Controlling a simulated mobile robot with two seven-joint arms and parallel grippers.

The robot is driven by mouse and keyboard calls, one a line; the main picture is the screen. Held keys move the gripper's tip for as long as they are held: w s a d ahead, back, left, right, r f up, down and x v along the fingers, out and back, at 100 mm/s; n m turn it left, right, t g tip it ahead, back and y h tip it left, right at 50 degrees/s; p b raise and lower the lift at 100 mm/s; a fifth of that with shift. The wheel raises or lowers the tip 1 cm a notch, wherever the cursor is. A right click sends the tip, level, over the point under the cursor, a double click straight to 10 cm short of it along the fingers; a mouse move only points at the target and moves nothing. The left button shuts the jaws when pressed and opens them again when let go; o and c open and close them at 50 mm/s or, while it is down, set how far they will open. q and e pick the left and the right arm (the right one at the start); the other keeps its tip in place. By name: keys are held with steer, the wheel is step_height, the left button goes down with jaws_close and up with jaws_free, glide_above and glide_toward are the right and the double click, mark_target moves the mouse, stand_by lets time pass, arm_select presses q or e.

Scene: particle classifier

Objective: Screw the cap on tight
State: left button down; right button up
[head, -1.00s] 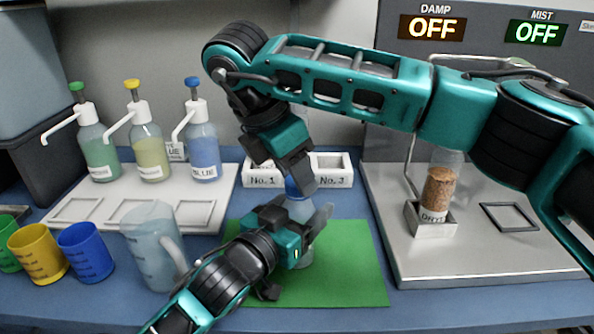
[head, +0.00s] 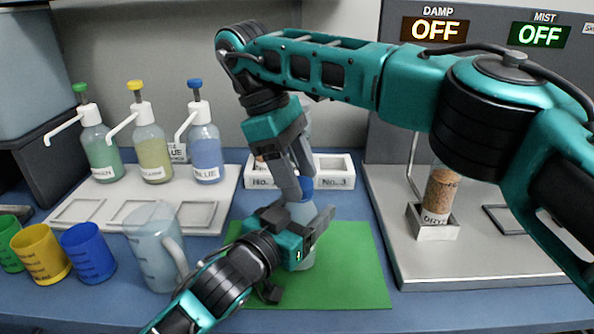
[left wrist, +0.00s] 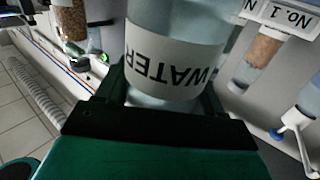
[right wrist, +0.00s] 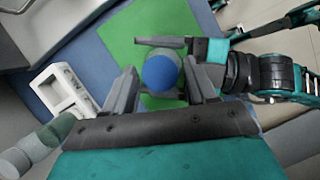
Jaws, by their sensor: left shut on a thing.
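The clear bottle (head: 301,213), labelled WATER in the left wrist view (left wrist: 176,62), stands upright over the green mat (head: 350,265). My left gripper (head: 308,232) is shut around its body. A blue cap (head: 306,184) sits at the bottle's top; it also shows in the right wrist view (right wrist: 160,72). My right gripper (head: 298,182) points down from above with its fingers on either side of the cap. In the right wrist view its fingers (right wrist: 161,85) are apart, with gaps beside the cap. The bottle's neck and thread are hidden.
A white rack (head: 335,170) marked No. 1 and No. 3 stands behind the bottle. A clear jug (head: 150,250) and coloured cups (head: 88,253) are at left. Pump bottles (head: 205,155) stand behind them. A machine platform (head: 470,265) with a grain-filled tube is at right.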

steer(key=shift+o, duration=0.7)
steer(key=shift+r, duration=2.25)
steer(key=shift+c, duration=0.3)
